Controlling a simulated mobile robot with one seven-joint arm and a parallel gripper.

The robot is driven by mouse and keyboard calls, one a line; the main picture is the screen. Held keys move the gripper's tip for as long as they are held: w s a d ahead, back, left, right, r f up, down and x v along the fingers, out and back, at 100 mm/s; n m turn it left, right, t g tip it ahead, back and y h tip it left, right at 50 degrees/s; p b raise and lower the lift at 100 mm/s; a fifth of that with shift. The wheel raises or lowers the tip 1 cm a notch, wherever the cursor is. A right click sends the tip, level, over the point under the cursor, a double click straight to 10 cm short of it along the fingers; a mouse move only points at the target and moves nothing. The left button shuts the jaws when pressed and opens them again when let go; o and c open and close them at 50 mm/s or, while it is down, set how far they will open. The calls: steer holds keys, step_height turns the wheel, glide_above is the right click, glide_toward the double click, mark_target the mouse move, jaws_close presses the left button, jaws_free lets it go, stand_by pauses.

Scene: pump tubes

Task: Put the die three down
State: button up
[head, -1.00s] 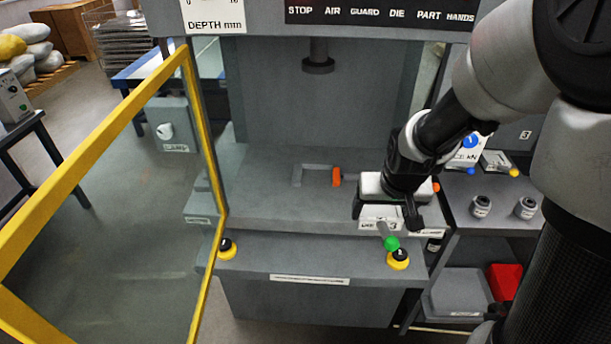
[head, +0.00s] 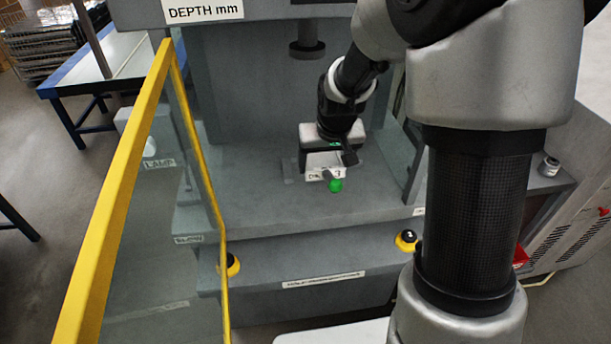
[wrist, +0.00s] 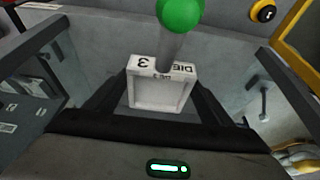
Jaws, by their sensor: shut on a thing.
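The die three (head: 322,174) is a pale block labelled "DIE 3" with a grey stem ending in a green knob (head: 335,185). In the wrist view the die (wrist: 160,92) sits between the fingers, its label readable and the green knob (wrist: 181,12) toward the camera's top edge. My gripper (head: 326,160) is shut on the die, over the grey press bed (head: 255,205), below and slightly right of the press ram (head: 307,50). I cannot tell whether the die touches the bed. My gripper hides part of the bed behind it.
An open yellow-framed guard door (head: 110,200) stands at the left. Two yellow-and-black buttons, left (head: 230,264) and right (head: 406,240), sit on the front ledge. A grey post stands right of the bed. The bed's front left is clear.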

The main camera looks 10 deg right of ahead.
steer(key=w+f+b, duration=0.2)
steer(key=w+f, duration=0.1)
steer(key=w, duration=0.5)
steer(key=w+f+b, duration=0.1)
steer(key=w+f, duration=0.1)
steer(key=w, duration=0.6)
steer(key=shift+w+a+f, duration=0.1)
steer(key=shift+f, duration=2.35)
steer(key=shift+w+a+f, duration=0.1)
steer(key=shift+f, duration=2.3)
steer(key=shift+s, duration=0.1)
